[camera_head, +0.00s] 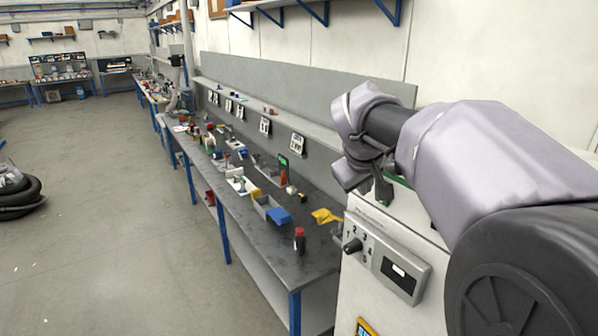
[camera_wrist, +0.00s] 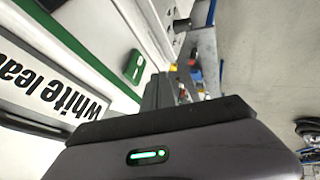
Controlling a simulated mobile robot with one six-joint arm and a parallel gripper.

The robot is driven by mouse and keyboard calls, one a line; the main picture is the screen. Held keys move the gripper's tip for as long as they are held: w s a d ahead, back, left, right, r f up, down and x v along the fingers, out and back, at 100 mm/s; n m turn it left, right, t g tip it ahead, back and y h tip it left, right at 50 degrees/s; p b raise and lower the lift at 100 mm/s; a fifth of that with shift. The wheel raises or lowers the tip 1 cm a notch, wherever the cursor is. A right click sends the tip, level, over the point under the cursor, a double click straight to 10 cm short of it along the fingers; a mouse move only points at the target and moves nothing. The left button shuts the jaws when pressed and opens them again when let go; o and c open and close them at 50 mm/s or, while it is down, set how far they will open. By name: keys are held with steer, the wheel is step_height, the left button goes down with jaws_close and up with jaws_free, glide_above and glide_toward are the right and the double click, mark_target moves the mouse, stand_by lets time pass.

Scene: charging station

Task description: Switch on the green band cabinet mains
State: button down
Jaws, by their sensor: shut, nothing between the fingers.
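The white cabinet (camera_head: 375,295) stands at the right in the head view, with a bit of green at its top partly behind my gripper. In the wrist view a green band (camera_wrist: 82,58) runs slantwise across a white cabinet face. A small green plate with a pale slot-like part (camera_wrist: 134,66) sits beyond the band; I cannot tell its switch position. My gripper (camera_head: 380,190) is near the cabinet's top edge. Its grey fingers (camera_wrist: 160,92) are shut and empty, close to the green plate; contact cannot be told.
A grey panel with a numbered rotary knob (camera_head: 353,245) and a dark window (camera_head: 399,271) is on the cabinet front. A label (camera_wrist: 50,90) reads "white lea...". A long workbench (camera_head: 285,262) with several small items runs left of the cabinet. The floor (camera_head: 110,220) is mostly clear.

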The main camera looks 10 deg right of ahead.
steer(key=d, duration=0.1)
steer(key=w+d, duration=0.1)
steer(key=d+p, duration=0.1)
steer(key=d, duration=0.1)
steer(key=shift+w, duration=0.35)
steer(key=p, duration=0.2)
steer(key=d+y+p, duration=0.1)
steer(key=shift+w+r+p, duration=0.15)
steer(key=shift+r+p, duration=0.1)
steer(key=shift+p, duration=0.15)
steer(key=shift+r+p, duration=0.7)
steer(key=shift+r, duration=0.1)
